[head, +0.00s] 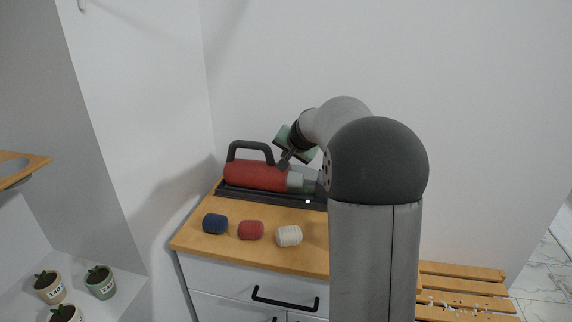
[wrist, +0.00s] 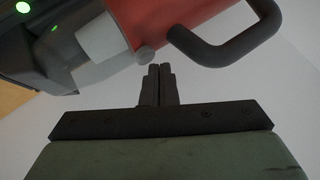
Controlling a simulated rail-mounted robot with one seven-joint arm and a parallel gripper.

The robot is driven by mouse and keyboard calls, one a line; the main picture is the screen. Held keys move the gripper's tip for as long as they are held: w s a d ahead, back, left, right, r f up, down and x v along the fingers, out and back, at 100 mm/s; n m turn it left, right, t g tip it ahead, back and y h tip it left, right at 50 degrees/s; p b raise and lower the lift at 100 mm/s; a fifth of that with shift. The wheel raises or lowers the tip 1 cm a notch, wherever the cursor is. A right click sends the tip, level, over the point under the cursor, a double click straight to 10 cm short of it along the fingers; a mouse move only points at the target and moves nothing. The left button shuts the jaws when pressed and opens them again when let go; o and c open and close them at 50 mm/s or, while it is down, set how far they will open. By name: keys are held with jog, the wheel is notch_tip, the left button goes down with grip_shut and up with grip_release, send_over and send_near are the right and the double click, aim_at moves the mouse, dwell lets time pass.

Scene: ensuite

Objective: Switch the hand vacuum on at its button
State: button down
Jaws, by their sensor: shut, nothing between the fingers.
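The hand vacuum (head: 255,176) lies on its side in a dark dock (head: 262,196) on the wooden cabinet top. It has a red body, a black loop handle (head: 250,145) and a grey front part. In the wrist view the red body (wrist: 172,22) and handle (wrist: 232,50) show close up. A small round grey knob, seemingly the button (wrist: 145,55), sits at the body's edge by the grey part. My gripper (wrist: 160,70) is shut and empty, its tips very near this knob; I cannot tell whether they touch. In the head view my gripper (head: 283,163) is over the vacuum's front end.
A green light (head: 307,201) glows on the dock. Blue (head: 215,223), red (head: 250,230) and white (head: 289,236) rolls stand in front of it. Walls rise behind and to the left. Potted plants (head: 100,281) are at lower left, and a slatted bench (head: 460,287) is at right.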

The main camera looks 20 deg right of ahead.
jog(key=shift+f+b, duration=0.5)
jog(key=shift+b, duration=0.05)
dwell(0.5)
jog(key=shift+r, duration=0.1)
jog(key=shift+r+p, duration=0.65)
jog(key=shift+r, duration=0.2)
notch_tip(320, 180, up, 6)
jog(key=p, duration=0.4)
